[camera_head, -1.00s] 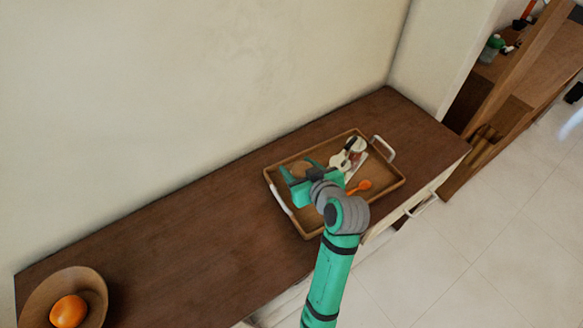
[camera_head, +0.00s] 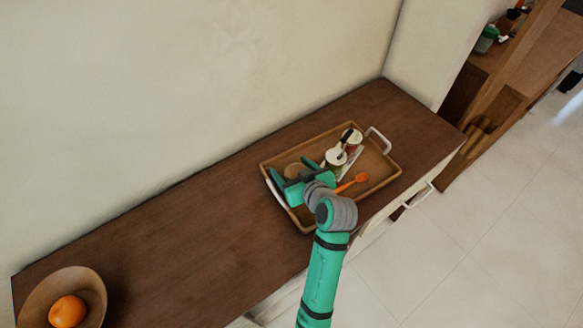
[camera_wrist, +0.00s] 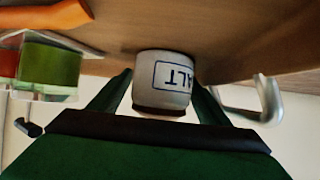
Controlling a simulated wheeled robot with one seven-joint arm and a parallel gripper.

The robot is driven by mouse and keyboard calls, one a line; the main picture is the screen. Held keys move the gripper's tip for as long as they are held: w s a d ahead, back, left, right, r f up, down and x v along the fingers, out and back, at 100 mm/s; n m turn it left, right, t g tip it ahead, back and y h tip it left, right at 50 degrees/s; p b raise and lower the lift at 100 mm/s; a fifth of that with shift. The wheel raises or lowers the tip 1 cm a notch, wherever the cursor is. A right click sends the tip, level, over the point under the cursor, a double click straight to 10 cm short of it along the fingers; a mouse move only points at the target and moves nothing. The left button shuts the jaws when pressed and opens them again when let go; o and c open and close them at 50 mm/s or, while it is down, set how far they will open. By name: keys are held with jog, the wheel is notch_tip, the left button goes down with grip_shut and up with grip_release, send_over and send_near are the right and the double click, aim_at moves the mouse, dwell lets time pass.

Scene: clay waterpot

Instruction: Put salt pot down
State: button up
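The salt pot is a pale pot with a brown lid and blue-framed lettering. In the wrist view, where the scene appears upside down, the salt pot (camera_wrist: 163,78) sits between my two fingers, their tips at its sides. My gripper (camera_head: 292,178) is over the left part of the wooden tray (camera_head: 390,176). The pot's round brown lid (camera_head: 294,169) shows between the fingers in the head view. My gripper looks shut on the pot. Its base is at or very close to the tray floor; contact is unclear.
Two other jars (camera_head: 336,158) (camera_head: 353,138) stand on the tray to the right of my gripper. An orange spoon (camera_head: 351,183) lies near them. White tray handles (camera_head: 379,140) rise at both ends. A bowl (camera_head: 42,290) with an orange (camera_head: 68,311) is at far left. The dark counter between is clear.

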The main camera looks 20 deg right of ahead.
jog(key=shift+r, duration=0.2)
jog(key=v, duration=1.2)
jog(key=shift+a, duration=0.1)
jog(key=shift+f, duration=0.1)
